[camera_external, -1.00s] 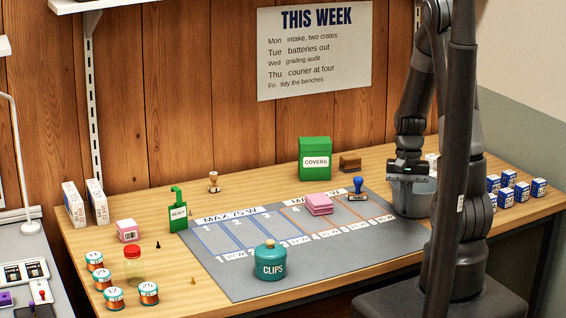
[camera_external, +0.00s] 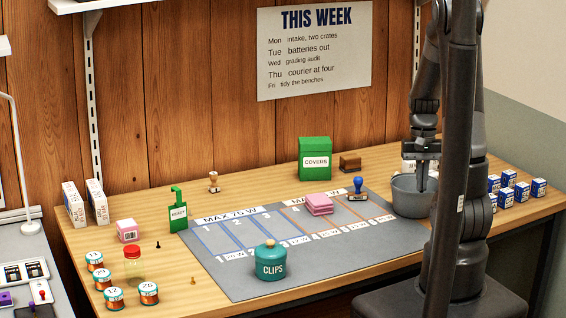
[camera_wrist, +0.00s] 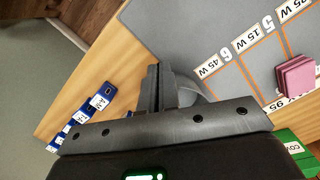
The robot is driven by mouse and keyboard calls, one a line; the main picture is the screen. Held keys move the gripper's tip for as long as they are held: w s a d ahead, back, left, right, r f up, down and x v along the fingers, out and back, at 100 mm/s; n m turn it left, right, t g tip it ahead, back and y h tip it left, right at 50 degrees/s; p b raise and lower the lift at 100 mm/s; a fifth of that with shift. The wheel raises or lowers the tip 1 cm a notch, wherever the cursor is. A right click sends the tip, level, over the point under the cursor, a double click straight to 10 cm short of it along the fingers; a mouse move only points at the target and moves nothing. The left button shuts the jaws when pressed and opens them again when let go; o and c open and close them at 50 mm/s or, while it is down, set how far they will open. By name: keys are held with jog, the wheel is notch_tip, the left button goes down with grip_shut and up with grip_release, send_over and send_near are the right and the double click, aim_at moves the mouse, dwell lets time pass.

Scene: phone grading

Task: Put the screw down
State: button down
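My gripper (camera_external: 421,182) points down over the grey bucket (camera_external: 410,202) at the right of the mat. Its fingertips are at or just inside the rim. In the wrist view, the fingers (camera_wrist: 160,88) stand close together, and the bucket's rim (camera_wrist: 190,92) shows partly behind them. No screw shows between the fingers; one too small to see or hidden there cannot be ruled out. A small dark piece (camera_external: 158,245) and a small brass piece (camera_external: 193,281), perhaps screws, stand on the wood at the left. The bucket's inside is mostly hidden.
The grey mat (camera_external: 215,275) has numbered lanes, a pink stack (camera_external: 319,204), a blue-handled stamp (camera_external: 358,188) and a teal CLIPS jar (camera_external: 270,262). Several small blue-and-white boxes (camera_external: 522,191) stand right of the bucket. A green COVERS box (camera_external: 315,158) stands behind the mat.

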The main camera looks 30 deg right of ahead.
jog(key=w+a+f+n, duration=0.1)
jog(key=w+a+n, duration=0.2)
jog(key=w+a, duration=0.5)
jog(key=w+a+f+n, duration=0.2)
jog(key=w+a, duration=0.4)
jog(key=w, duration=0.5)
jog(key=r+m, duration=0.1)
jog(key=m, duration=0.3)
send_over(386, 199)
jog(key=shift+t, duration=0.3)
jog(key=f, duration=0.9)
jog(key=shift+w+d, duration=0.1)
jog(key=shift+w, duration=0.15)
jog(key=c, duration=2.2)
grip_release()
jog(key=shift+f, duration=0.2)
jog(key=c, duration=1.7)
grip_release()
jog(key=shift+r, duration=0.1)
